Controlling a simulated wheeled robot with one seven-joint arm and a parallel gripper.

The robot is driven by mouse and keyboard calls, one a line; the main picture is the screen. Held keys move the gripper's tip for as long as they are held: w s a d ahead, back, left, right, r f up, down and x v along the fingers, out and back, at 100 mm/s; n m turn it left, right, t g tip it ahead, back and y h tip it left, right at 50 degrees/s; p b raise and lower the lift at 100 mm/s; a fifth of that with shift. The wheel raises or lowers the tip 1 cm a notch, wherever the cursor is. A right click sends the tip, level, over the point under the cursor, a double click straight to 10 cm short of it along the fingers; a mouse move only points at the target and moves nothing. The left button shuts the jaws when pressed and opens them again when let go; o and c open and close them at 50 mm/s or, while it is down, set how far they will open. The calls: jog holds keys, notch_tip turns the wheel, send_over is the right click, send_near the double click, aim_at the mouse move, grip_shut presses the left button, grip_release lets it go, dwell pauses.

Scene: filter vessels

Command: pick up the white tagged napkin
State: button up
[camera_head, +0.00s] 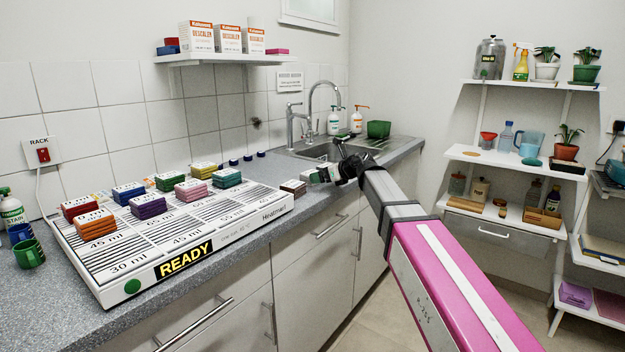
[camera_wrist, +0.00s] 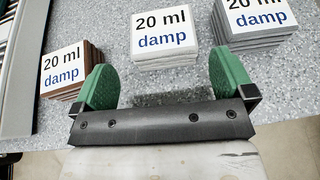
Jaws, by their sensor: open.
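A white folded napkin stack (camera_wrist: 165,58) with a tag reading "20 ml damp" lies on the grey speckled counter in the wrist view. My gripper (camera_wrist: 165,82) is open, with green finger pads wide apart. The white stack sits just beyond the fingertips, roughly centred between them, with bare counter in the gap. Nothing is held. In the head view my gripper (camera_head: 336,172) is over the counter near the sink, and it and the arm partly hide the small stacks there.
A brown tagged stack (camera_wrist: 70,72) lies close by the left finger and a grey tagged stack (camera_wrist: 255,22) beyond the right finger. The heated rack (camera_head: 190,232) with several coloured stacks stands at left. The sink (camera_head: 330,150) is behind, and the counter's front edge is close.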

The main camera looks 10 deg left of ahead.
jog(key=shift+x, duration=2.65)
jog(key=shift+w+d, duration=0.15)
jog(key=shift+w, duration=0.05)
jog(key=c, duration=0.8)
